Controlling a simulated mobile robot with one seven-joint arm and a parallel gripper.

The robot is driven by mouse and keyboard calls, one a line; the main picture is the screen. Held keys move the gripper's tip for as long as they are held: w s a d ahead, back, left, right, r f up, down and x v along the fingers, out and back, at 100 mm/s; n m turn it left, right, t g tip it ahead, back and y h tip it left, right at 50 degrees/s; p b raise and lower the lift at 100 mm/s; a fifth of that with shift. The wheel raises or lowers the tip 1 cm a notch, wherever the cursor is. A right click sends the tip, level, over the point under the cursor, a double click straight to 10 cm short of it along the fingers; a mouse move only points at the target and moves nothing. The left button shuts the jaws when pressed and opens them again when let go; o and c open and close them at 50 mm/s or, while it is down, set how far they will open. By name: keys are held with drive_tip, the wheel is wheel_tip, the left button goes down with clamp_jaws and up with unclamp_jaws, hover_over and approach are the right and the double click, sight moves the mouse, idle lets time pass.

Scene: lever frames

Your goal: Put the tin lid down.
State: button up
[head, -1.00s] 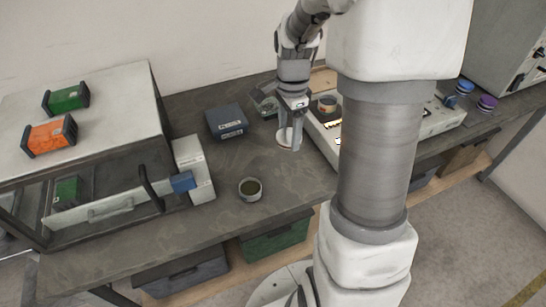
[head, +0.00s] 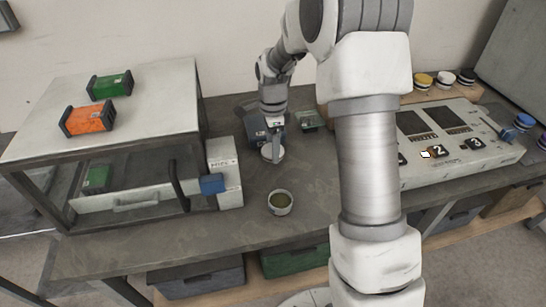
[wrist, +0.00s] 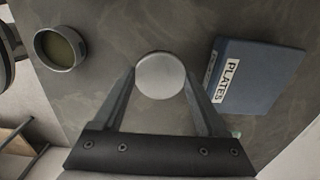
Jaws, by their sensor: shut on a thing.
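My gripper (head: 274,142) is shut on the tin lid, a pale round disc (head: 272,153) that also shows between the fingertips in the wrist view (wrist: 160,75). The lid is low over the grey bench; I cannot tell whether it touches the top. The open round tin (head: 280,203) stands on the bench in front of the lid, nearer the bench's front edge. It shows a dark greenish inside in the wrist view (wrist: 61,48), left of the lid and apart from it.
A dark blue box labelled PLATES (wrist: 258,76) lies close to the right finger in the wrist view. A panel with numbered buttons (head: 455,160) is right. Bare bench (head: 240,230) lies around the tin.

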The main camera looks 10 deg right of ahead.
drive_tip(key=shift+f+b, duration=0.35)
drive_tip(key=shift+f, duration=1.6)
drive_tip(key=shift+f, duration=0.2)
drive_tip(key=o, duration=1.2)
drive_tip(key=shift+o, duration=0.2)
